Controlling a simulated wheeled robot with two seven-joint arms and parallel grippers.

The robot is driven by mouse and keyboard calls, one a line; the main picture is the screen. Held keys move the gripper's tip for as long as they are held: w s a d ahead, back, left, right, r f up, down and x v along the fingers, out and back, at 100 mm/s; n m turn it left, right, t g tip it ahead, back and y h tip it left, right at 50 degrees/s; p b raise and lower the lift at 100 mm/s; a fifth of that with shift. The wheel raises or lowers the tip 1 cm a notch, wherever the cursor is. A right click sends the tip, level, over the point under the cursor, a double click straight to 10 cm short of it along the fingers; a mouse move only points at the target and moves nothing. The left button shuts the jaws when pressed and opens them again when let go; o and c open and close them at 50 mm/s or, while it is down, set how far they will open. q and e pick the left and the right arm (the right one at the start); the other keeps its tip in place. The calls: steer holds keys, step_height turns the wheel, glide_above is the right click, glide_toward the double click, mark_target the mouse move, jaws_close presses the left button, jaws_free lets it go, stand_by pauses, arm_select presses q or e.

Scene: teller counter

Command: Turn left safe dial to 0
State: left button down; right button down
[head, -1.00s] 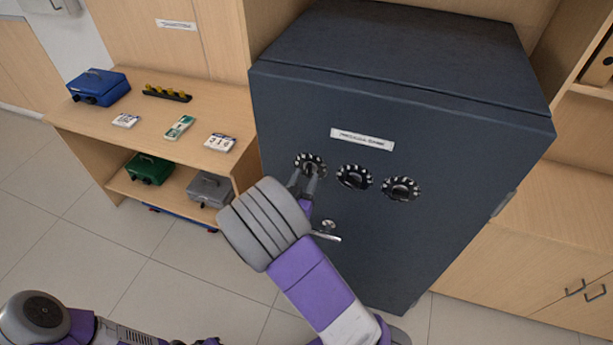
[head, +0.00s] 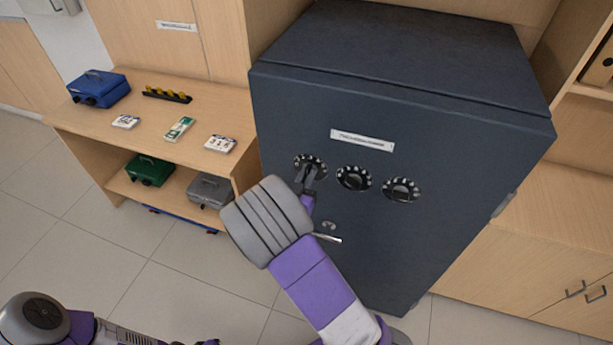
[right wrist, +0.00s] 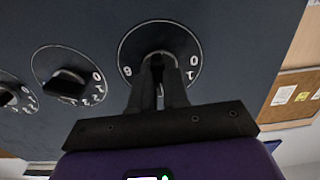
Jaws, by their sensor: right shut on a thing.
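The left safe dial (head: 301,159) is a black round dial with white marks, at the left of a row of three on the dark safe front. My right gripper (head: 308,176) is at this dial, its fingers shut on the dial's knob. In the right wrist view, the fingers of the right gripper (right wrist: 160,85) cover most of the knob of the left dial (right wrist: 158,32). The digits 0 and 1 show at the right of its rim and another digit at the left. The pointer is hidden.
The middle dial (head: 354,178) and right dial (head: 401,189) are beside the left one. A metal handle (head: 327,238) sits below, close to my right arm. A wooden shelf unit (head: 95,133) with cash boxes and banknote bundles stands left of the safe (head: 450,240).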

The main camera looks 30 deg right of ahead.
steer(key=n+p, duration=0.4)
steer(key=shift+r, duration=0.15)
steer(key=shift+f+n+p, duration=0.2)
steer(key=shift+n+p, duration=3.6)
steer(key=shift+n, duration=3.1)
steer(key=c, duration=1.1)
jaws_free()
steer(key=v, duration=0.7)
steer(key=shift+s+a, duration=0.2)
steer(key=shift+s, duration=0.05)
